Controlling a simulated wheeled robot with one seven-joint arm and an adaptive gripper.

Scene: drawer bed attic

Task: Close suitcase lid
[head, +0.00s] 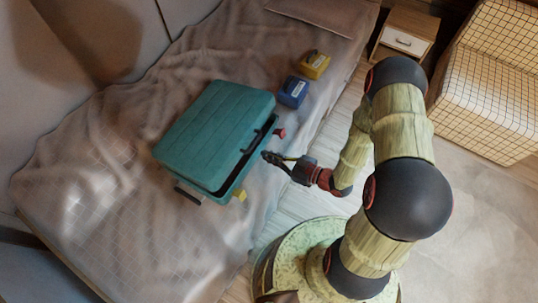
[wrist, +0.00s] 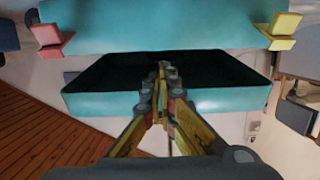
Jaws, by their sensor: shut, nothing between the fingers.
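A teal suitcase (head: 216,132) lies on the bed in the head view. Its lid is tilted down over the base, with a dark gap along the side facing my arm. In the wrist view the lid (wrist: 170,36) and the base (wrist: 215,102) show with the dark opening between them. A red latch (wrist: 48,38) and a yellow latch (wrist: 281,28) stick out from the lid's edge. My gripper (head: 268,156) is beside the suitcase's open side, empty with its fingers shut. In the wrist view my gripper (wrist: 161,72) points toward the opening; I cannot tell whether it touches.
A blue box (head: 293,92) and a yellow box (head: 314,64) lie on the bed (head: 110,240) beyond the suitcase. A small nightstand (head: 404,38) and a checkered seat (head: 490,80) stand at the upper right. The floor (head: 465,210) at the right is clear.

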